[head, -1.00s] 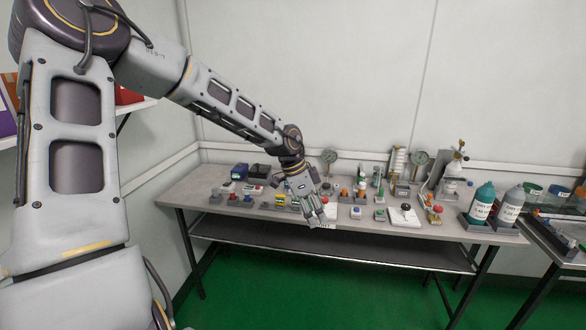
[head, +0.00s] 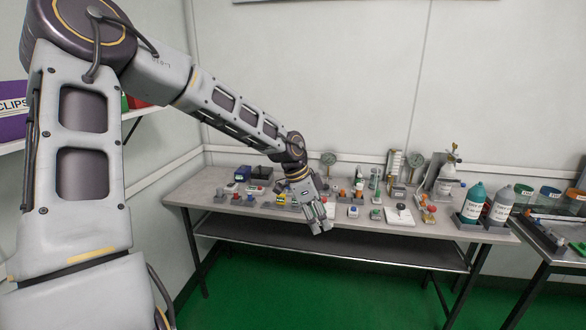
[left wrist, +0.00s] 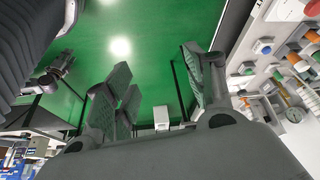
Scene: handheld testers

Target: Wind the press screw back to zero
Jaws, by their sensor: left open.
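My left gripper (head: 318,226) hangs just in front of the bench's front edge, fingers pointing down and open, with nothing between them. In the left wrist view its fingers (left wrist: 160,92) stand wide apart over green floor. I cannot tell which item is the press screw. Candidates on the bench are a black knob on a white base (head: 401,208), a dial gauge (head: 415,162) at the back and another dial gauge (head: 328,159) left of it. The gripper touches none of these. My right gripper is not in the head view.
The grey bench (head: 190,192) carries several small testers and coloured knobs. A teal bottle (head: 473,204) and a grey bottle (head: 499,207) stand at its right end. A second table (head: 545,262) adjoins on the right. A shelf (head: 145,112) is at left. Floor in front is clear.

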